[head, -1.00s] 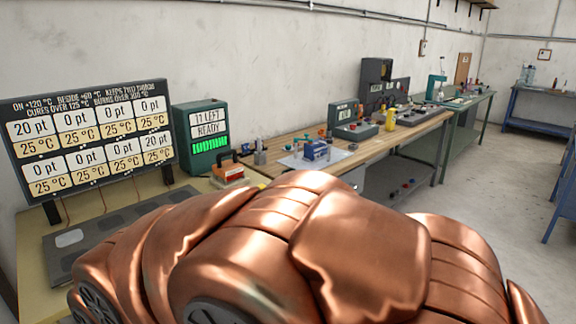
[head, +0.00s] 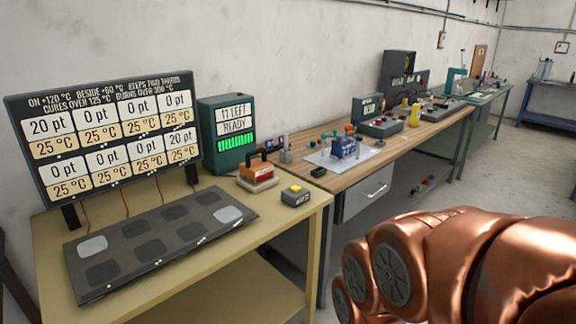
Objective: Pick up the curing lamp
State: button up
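What appears to be the curing lamp (head: 257,173) is an orange-red block with a black handle on top. It stands upright on a pale base at the back right of the yellow table (head: 290,222), in front of the green box. My copper-coloured arm fills the lower right of the head view, apart from the lamp. My gripper's fingers do not show. A dark panel (head: 142,278) with several grey pads lies on the table left of the lamp; two of its pads are pale.
A sign board (head: 105,82) with point and temperature readings stands behind the panel. A green box (head: 228,143) reads "11 LEFT READY". A cluttered wooden bench (head: 352,178) adjoins the table.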

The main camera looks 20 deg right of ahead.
aim_at(253, 171)
jog(key=u, duration=0.75)
jog(key=i, duration=1)
jog(key=u, duration=0.2)
